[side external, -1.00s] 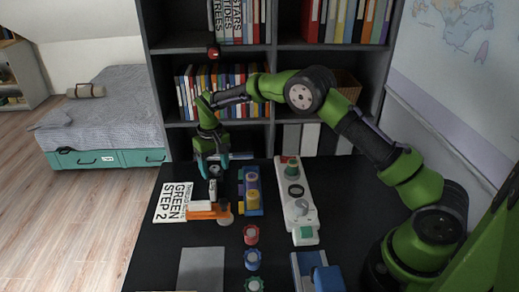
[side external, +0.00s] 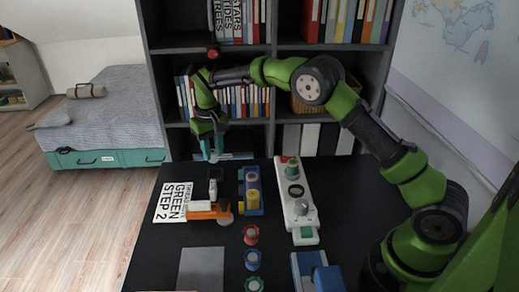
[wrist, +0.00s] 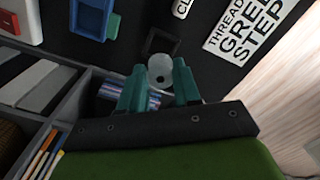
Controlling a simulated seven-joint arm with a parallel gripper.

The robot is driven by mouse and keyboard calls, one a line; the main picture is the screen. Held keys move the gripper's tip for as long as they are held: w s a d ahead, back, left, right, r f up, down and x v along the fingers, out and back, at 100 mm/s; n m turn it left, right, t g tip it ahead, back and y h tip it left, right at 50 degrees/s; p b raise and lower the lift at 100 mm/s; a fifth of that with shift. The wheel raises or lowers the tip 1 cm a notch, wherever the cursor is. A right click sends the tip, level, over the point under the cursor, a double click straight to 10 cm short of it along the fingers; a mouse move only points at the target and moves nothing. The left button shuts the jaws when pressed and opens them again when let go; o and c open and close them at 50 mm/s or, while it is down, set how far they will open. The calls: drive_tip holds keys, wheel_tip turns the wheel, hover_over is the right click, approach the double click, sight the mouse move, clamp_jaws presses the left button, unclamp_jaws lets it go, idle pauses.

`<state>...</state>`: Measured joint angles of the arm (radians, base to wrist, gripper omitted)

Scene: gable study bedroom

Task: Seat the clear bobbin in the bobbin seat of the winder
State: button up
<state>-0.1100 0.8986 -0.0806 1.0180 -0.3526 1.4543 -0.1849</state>
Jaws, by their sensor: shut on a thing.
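The clear bobbin (wrist: 159,68), a pale translucent round piece with a dark centre hole, is between the teal fingertips of my gripper (wrist: 159,80) in the wrist view. My gripper (side external: 212,154) is shut on it, raised above the far left part of the table in the side view, where the bobbin is small and hard to make out. The winder (side external: 303,218) is a long white base to the right, with a dark ring, a grey knob and a green square on top. I cannot tell which part is the bobbin seat.
A dark square holder (wrist: 161,40) lies below the bobbin. A blue tray (side external: 252,210) with yellow and purple pieces stands between holder and winder. An orange-and-white item (side external: 205,210) lies by a printed booklet (side external: 172,203). Coloured bobbins (side external: 251,235) line the front. Shelves stand behind.

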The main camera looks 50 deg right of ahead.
wheel_tip(320, 180, up, 8)
drive_tip(key=s+d, duration=0.1)
drive_tip(key=d, duration=0.1)
drive_tip(key=s+d+r, duration=0.2)
drive_tip(key=s+d, duration=0.3)
drive_tip(key=s, duration=0.6)
drive_tip(key=s+d+f, duration=0.2)
drive_tip(key=s+f, duration=0.3)
drive_tip(key=s, duration=0.7)
wheel_tip(320, 180, down, 9)
drive_tip(key=shift+w+a+f, duration=0.1)
drive_tip(key=shift+f, duration=0.15)
drive_tip(key=o, duration=1)
drive_tip(key=shift+o, duration=0.2)
